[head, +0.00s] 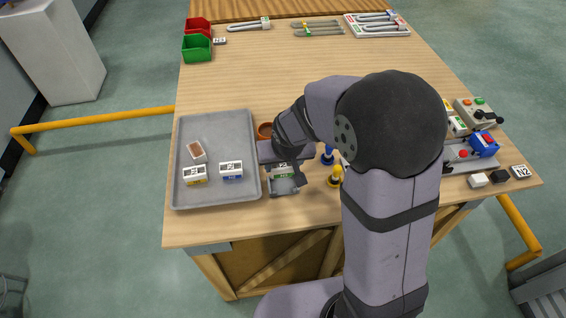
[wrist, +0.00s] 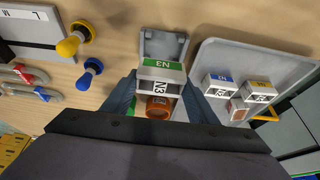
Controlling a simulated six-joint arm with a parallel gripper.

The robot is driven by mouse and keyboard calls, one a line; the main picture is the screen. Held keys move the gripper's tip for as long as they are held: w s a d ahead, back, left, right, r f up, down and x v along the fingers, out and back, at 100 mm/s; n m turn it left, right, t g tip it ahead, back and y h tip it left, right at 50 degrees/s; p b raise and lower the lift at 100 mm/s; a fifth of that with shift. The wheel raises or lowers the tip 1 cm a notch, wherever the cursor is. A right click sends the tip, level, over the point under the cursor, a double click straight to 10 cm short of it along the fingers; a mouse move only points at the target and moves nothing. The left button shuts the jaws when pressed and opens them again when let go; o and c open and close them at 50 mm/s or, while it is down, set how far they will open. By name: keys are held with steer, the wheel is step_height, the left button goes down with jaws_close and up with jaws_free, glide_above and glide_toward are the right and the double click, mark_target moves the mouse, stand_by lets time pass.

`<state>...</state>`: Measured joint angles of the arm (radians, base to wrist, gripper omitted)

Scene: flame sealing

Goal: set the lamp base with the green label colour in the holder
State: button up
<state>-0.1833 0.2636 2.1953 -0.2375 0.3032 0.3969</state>
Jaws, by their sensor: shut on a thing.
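The lamp base with the green label (wrist: 161,76), a white block marked N3, is between the fingers of my gripper (wrist: 162,92). In the head view my gripper (head: 284,160) is over the grey holder (head: 284,190), and the green label shows at the holder's far part. In the wrist view the holder (wrist: 163,45) has raised walls and lies just beyond the base. The base overlaps its near edge; I cannot tell whether it touches the holder floor. Lamp bases with blue (head: 231,171) and yellow (head: 195,175) labels stand in the grey tray (head: 250,193).
An orange-brown pot (head: 265,130) is close by my gripper. Blue (head: 327,155) and yellow (head: 335,178) knobbed pieces stand right of the holder. The far middle of the table is clear.

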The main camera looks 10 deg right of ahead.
mark_target(284, 177)
steer(key=shift+f+b, duration=2.4)
steer(key=shift+f, duration=0.55)
steer(key=shift+s+f, duration=0.3)
steer(key=shift+s, duration=0.05)
steer(key=shift+s+f, duration=0.1)
steer(key=o, duration=1.2)
steer(key=shift+b, duration=0.3)
steer(key=shift+c, duration=0.2)
steer(key=shift+d+r, duration=0.1)
steer(key=shift+r, duration=0.35)
steer(key=shift+w+a+v, duration=0.1)
steer(key=shift+v, duration=1.1)
steer(key=shift+w+a+v, duration=0.15)
steer(key=shift+v, duration=1.05)
steer(key=shift+w+a+v, duration=0.1)
steer(key=shift+v, duration=1.15)
steer(key=shift+r, duration=0.15)
